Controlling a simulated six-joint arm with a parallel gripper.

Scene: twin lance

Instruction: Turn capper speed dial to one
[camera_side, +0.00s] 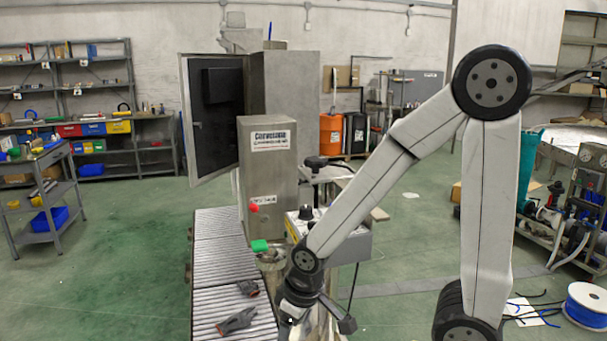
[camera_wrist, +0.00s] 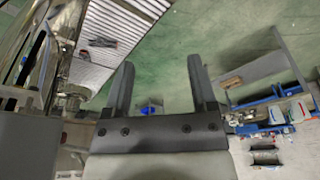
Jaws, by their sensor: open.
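A grey control box (camera_side: 350,246) with a yellow-edged panel stands right of the steel capper cabinet (camera_side: 266,170) in the side view. A small black knob (camera_side: 305,213) shows at the panel; I cannot make out a scale or a pointer on it, so its setting is unreadable. My forearm covers part of the box. My gripper (camera_wrist: 160,72) is open and empty in the wrist view, its two dark fingers apart over the floor. In the side view it hangs at the bottom, below the box and apart from the knob. No dial can be made out in the wrist view.
A red button (camera_side: 254,208) and a green block (camera_side: 260,245) sit at the cabinet's front. A roller conveyor (camera_side: 218,262) runs left of it, with dark gloves (camera_side: 237,321) lying on it. Green floor (camera_side: 120,250) is open farther left. Metalwork crowds the wrist view's left edge.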

